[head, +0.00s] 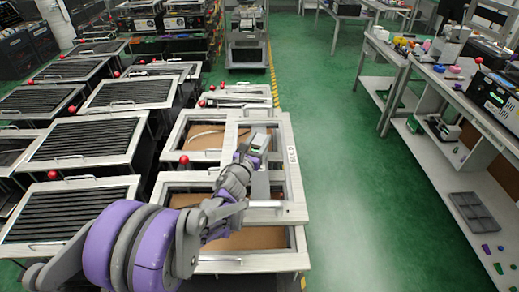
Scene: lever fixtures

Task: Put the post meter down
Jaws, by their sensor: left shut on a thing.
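My left gripper (252,152) reaches in over the light framed fixture (290,190) in the middle of the view. The thing is at the far end of the arm, above or against the pale panel marked with lettering. I cannot tell whether it touches the panel. My own wrist and fingers hide part of it. My right gripper is not in view.
Several slatted fixtures with metal handles and red knobs (52,175) fill the left side. A white workbench (430,90) with tools and devices stands at the right. A grey compartment tray (474,214) lies on its lower shelf. The green floor (345,160) between is clear.

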